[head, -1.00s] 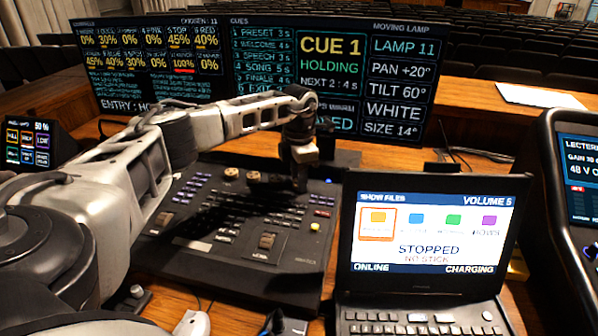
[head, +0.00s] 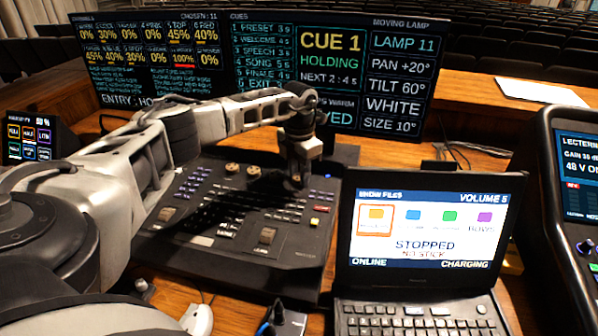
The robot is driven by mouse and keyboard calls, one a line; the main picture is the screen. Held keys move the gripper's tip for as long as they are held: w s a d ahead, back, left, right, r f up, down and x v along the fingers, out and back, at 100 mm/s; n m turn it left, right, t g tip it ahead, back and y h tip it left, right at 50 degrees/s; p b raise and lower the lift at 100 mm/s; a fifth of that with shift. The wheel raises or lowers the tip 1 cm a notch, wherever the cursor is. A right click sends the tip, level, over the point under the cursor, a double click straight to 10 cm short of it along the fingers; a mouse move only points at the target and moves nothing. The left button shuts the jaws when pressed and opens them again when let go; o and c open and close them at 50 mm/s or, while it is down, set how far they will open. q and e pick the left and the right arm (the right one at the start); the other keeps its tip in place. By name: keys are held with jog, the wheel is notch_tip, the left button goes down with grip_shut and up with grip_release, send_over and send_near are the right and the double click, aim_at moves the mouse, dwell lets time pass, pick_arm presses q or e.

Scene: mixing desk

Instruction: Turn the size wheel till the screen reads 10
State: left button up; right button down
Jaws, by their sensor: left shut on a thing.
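The moving lamp panel (head: 398,75) on the wide screen behind the desk reads LAMP 11, PAN +20°, TILT 60°, WHITE and SIZE 10°. The black mixing desk (head: 215,258) has a row of wheels near its back edge. Two tan wheels (head: 231,169) show plainly at the left of that row. My left gripper (head: 297,182) points down at the right end of the row, shut on the size wheel. The wheel itself is hidden behind the fingers and in dark shadow. My right gripper is out of view.
An open laptop (head: 428,283) stands close to the right of the desk, its screen reading STOPPED. A small touch panel (head: 30,138) is at the left. A lectern unit (head: 575,190) stands at the far right. White paper (head: 527,90) lies on the wood behind.

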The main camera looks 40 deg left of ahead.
aim_at(299, 177)
pick_arm(q)
jog(key=o, duration=1)
notch_tip(299, 177, up, 16)
jog(key=shift+r+b, duration=0.1)
jog(key=shift+b, duration=0.6)
